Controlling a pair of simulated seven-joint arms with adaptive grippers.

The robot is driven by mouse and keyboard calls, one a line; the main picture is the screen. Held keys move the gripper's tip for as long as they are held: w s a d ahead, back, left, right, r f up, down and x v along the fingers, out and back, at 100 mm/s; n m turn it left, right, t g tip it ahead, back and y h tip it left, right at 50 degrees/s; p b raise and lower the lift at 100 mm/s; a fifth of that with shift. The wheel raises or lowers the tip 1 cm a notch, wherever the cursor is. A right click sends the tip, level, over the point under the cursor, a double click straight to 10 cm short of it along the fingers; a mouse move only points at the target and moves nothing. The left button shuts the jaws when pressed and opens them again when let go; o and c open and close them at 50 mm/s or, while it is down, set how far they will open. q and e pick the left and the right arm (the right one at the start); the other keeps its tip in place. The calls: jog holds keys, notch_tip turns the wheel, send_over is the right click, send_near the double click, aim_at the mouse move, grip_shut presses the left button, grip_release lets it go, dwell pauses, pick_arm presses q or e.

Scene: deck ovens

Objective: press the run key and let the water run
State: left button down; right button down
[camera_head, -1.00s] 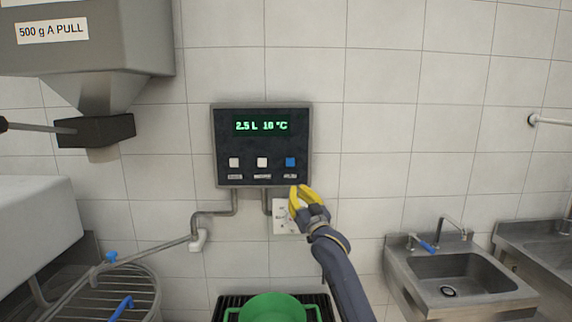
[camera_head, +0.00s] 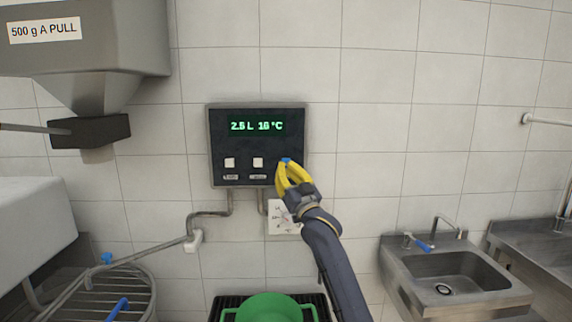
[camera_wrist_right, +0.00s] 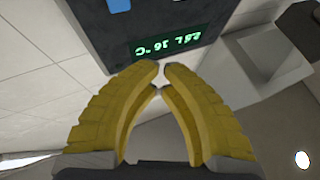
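A dark control panel (camera_head: 222,145) hangs on the tiled wall. Its green display (camera_head: 257,127) reads 2.5 L and what looks like 16 °C. Below the display are a left white key (camera_head: 230,162), a middle white key (camera_head: 258,162) and a blue key (camera_head: 286,160) at the right, mostly hidden by my fingertips. The key labels are too small to read. My right gripper (camera_head: 285,167) has yellow fingers, with tips together in the right wrist view (camera_wrist_right: 160,70) and nothing between them. I cannot tell whether they touch the blue key. My left gripper is out of view.
Pipes (camera_head: 208,214) run under the panel. A steel hopper (camera_head: 110,55) hangs upper left, and a sink (camera_head: 455,275) with a blue-handled tap is at the right.

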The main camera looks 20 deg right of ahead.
aim_at(284, 161)
jog(key=shift+w+d, duration=0.5)
jog(key=shift+w, duration=0.85)
jog(key=shift+w+d, duration=0.45)
jog(key=shift+w, duration=0.95)
jog(key=shift+w+d, duration=0.5)
jog(key=shift+w, duration=0.85)
jog(key=shift+w+d, duration=0.3)
jog(key=shift+w, duration=0.55)
jog(key=shift+s, duration=0.1)
jog(key=shift+s+a, duration=0.3)
jog(key=shift+s, duration=0.45)
jog(key=shift+s+a, duration=0.3)
jog(key=shift+s, duration=0.5)
jog(key=shift+s+a, duration=0.25)
jog(key=shift+s, duration=0.5)
jog(key=shift+s+a, duration=0.3)
jog(key=shift+s, duration=0.5)
